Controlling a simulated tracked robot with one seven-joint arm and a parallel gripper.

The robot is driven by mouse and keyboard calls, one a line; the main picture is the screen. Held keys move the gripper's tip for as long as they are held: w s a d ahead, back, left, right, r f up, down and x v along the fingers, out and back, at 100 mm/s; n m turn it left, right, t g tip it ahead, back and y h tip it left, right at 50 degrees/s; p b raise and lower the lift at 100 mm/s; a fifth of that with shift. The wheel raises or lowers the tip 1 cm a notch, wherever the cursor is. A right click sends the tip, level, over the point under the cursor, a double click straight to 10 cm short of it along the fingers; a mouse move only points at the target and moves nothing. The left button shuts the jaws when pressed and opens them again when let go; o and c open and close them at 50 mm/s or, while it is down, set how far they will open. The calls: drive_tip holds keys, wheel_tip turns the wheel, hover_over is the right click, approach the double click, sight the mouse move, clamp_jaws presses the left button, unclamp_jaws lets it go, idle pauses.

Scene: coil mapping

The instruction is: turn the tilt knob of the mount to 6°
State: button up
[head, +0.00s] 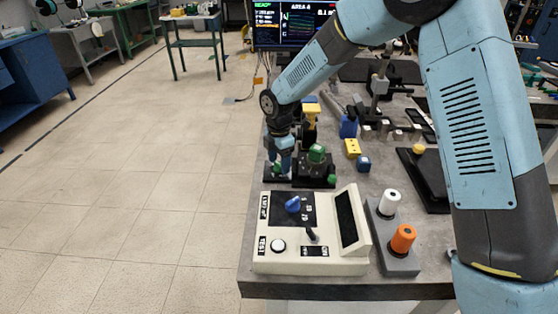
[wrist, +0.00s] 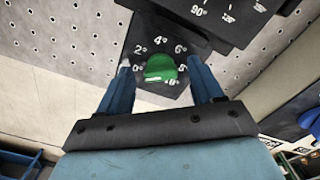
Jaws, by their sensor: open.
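In the wrist view the green tilt knob (wrist: 160,69) sits on a black dial plate (wrist: 160,40) with white degree marks, 2°, 4° and 6° readable. I cannot make out a pointer on the knob. My gripper (wrist: 160,63) is open, with one blue finger on each side of the knob; I cannot tell whether either finger touches it. In the head view my gripper (head: 279,173) points down at the left of the dark mount (head: 314,174), which carries green parts.
A beige control box (head: 268,253) with a blue knob stands at the bench's front. A grey block (head: 397,262) with white and orange knobs is beside it. Open floor lies left of the bench.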

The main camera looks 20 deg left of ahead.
drive_tip(key=shift+c, duration=0.5)
drive_tip(key=c, duration=1)
drive_tip(key=shift+o, duration=0.2)
